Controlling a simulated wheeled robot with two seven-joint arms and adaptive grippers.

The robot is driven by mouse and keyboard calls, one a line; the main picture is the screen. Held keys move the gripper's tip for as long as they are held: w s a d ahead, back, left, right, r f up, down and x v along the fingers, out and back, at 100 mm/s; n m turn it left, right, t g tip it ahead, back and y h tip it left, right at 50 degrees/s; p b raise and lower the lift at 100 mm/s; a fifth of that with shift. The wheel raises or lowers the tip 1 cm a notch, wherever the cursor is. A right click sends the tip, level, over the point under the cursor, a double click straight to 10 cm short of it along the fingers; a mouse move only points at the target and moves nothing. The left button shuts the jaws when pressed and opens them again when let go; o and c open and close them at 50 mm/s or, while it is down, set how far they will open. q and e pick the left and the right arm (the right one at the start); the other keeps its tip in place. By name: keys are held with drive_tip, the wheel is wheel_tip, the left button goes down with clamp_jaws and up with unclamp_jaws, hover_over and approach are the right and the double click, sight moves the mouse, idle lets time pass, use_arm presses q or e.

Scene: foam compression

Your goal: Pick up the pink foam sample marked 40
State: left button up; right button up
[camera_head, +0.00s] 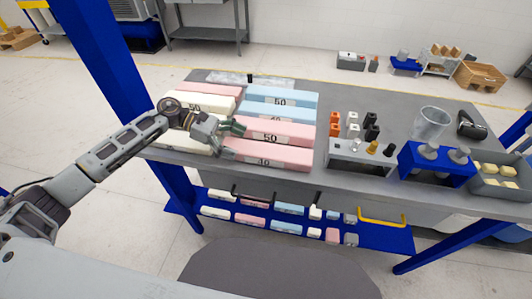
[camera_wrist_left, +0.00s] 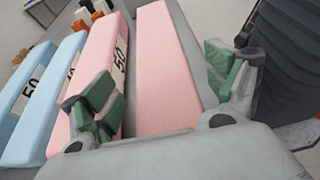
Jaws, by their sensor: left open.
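The pink foam sample marked 40 (camera_head: 285,155) is a long block lying at the table's front edge, its label on the front face. In the left wrist view the same plain pink block (camera_wrist_left: 165,65) runs away from me between the fingers. My left gripper (camera_head: 228,136) is open at the left end of the pink blocks, its green-padded fingers (camera_wrist_left: 160,92) spread on either side of the block. I cannot tell if they touch it. The left finger overlaps the neighbouring pink foam marked 50 (camera_wrist_left: 105,50). My right gripper is not in view.
Behind lie the pink 50 block (camera_head: 290,134) and two blue blocks (camera_head: 280,97). White and pink blocks (camera_head: 205,102) lie to the left, partly hidden by my arm. A grey holder (camera_head: 360,158) and a blue stand (camera_head: 435,165) are to the right. A lower blue shelf holds small samples.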

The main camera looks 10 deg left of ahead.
sight(250, 148)
use_arm(q)
drive_tip(key=shift+p+x, duration=0.35)
drive_tip(key=shift+x, duration=1.5)
drive_tip(key=shift+r, duration=0.15)
drive_tip(key=c, duration=0.9)
